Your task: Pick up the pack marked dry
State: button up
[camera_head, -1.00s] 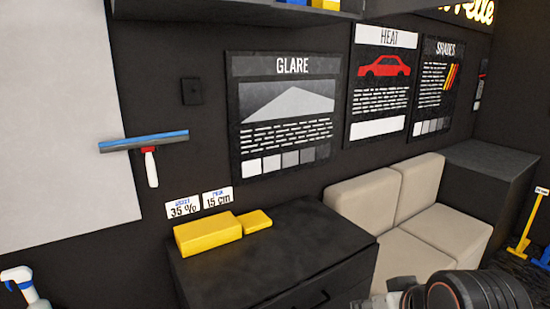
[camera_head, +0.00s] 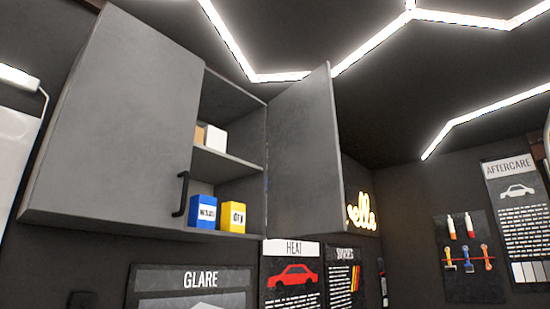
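The pack marked dry (camera_head: 233,217) is a yellow box with a white label. It stands upright on the bottom shelf of the grey wall cabinet (camera_head: 120,120). A blue pack (camera_head: 202,212) with a white label stands close to its left; its word is hard to read. The cabinet's right door (camera_head: 308,155) is swung open and its left door is closed. My gripper is not in view.
A white box (camera_head: 215,138) and a tan box (camera_head: 199,136) stand on the upper shelf. The closed left door has a black handle (camera_head: 181,194). The open right door juts out to the right of the packs. Posters such as the heat poster (camera_head: 290,275) hang below.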

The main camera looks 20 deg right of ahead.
aim_at(233, 219)
jog(key=l+u, duration=0.95)
jog(key=l, duration=0.5)
jog(key=k+l+u, duration=0.15)
jog(key=l, duration=0.3)
jog(key=k+l, duration=0.1)
jog(key=l, duration=0.4)
jog(key=k+l+u, duration=0.1)
jog(key=l, duration=0.35)
jog(key=k+l, duration=0.1)
jog(key=l, duration=0.4)
jog(key=k+l+u, duration=0.15)
jog(key=l, duration=0.3)
jog(key=i+j, duration=0.1)
jog(key=j, duration=0.2)
